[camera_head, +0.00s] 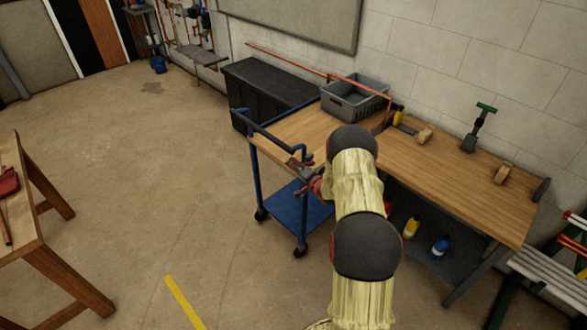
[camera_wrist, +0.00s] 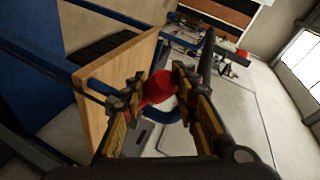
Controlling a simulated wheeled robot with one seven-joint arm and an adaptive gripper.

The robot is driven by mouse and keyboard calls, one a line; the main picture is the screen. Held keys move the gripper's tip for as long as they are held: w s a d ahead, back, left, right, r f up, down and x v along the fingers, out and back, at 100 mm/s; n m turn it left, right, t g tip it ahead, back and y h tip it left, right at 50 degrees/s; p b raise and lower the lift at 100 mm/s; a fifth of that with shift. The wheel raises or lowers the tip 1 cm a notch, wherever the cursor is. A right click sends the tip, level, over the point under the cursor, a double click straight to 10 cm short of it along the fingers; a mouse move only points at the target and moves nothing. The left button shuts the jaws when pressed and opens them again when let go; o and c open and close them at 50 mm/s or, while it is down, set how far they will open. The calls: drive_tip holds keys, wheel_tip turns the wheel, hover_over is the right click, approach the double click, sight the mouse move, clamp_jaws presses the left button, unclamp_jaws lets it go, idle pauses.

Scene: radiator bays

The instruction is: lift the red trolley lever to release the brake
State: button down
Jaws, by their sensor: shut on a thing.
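The blue trolley (camera_head: 292,207) with a wooden top stands against the workbench, and my arm reaches to its near right side. In the head view my gripper (camera_head: 305,172) is at the trolley's edge, partly hidden by my arm. In the wrist view my gripper (camera_wrist: 158,92) has its two fingers on either side of the red lever (camera_wrist: 157,88), shut on it. The lever's red part shows between the fingertips. The trolley's wooden top (camera_wrist: 118,80) stands to the left of the fingers. How far the lever is raised cannot be told.
A grey crate (camera_head: 352,100) sits at the trolley's back right. The workbench (camera_head: 455,180) on the right holds small wooden blocks and a green-handled tool. A wooden table (camera_head: 38,215) stands at the left. The floor between is clear.

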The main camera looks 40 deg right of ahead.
drive_tip(key=shift+d+r, duration=0.15)
drive_tip(key=shift+r, duration=0.1)
drive_tip(key=c, duration=1.3)
unclamp_jaws()
drive_tip(key=shift+c, duration=0.2)
drive_tip(key=v, duration=0.8)
